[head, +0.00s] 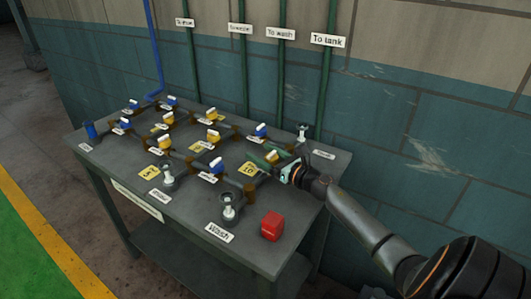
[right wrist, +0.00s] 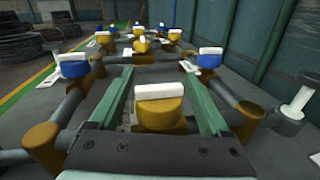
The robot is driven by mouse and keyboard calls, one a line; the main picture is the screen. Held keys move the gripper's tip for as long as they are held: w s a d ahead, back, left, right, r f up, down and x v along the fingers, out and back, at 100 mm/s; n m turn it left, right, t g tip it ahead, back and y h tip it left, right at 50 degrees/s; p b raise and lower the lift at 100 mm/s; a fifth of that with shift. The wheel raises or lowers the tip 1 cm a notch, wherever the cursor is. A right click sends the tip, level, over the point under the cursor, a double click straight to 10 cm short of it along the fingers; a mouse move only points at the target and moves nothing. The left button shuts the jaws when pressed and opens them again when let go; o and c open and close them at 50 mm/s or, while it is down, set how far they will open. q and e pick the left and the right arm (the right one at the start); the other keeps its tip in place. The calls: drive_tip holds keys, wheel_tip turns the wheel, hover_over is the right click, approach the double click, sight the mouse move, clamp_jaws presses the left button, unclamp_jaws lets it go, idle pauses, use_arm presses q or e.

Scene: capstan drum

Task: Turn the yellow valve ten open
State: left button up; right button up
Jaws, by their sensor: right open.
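The yellow valve ten (head: 271,157) sits on the pipework at the right side of the table, by a yellow label reading 10 (head: 250,168). In the right wrist view it is a round yellow body (right wrist: 160,118) topped by a white bar handle (right wrist: 160,91) that lies crosswise in the picture. My right gripper (right wrist: 158,82) is open, with its green fingers on either side of the valve. A gap shows between each finger and the handle. In the head view the gripper (head: 262,164) partly hides the valve. My left gripper is not in view.
Blue valves (head: 216,165) and other yellow valves (head: 165,142) stand close by on the same pipes. A red block (head: 271,226) sits on the table (head: 190,222) near its front right. Green pipes (head: 325,90) run up the wall behind.

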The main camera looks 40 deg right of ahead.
sight(277, 162)
drive_tip(key=shift+s, duration=0.15)
drive_tip(key=s, duration=0.7)
drive_tip(key=s+d+b, duration=0.1)
drive_tip(key=s, duration=0.2)
drive_tip(key=shift+s+f, duration=0.1)
drive_tip(key=shift+s, duration=0.15)
drive_tip(key=shift+s+d, duration=0.1)
drive_tip(key=shift+s, duration=0.7)
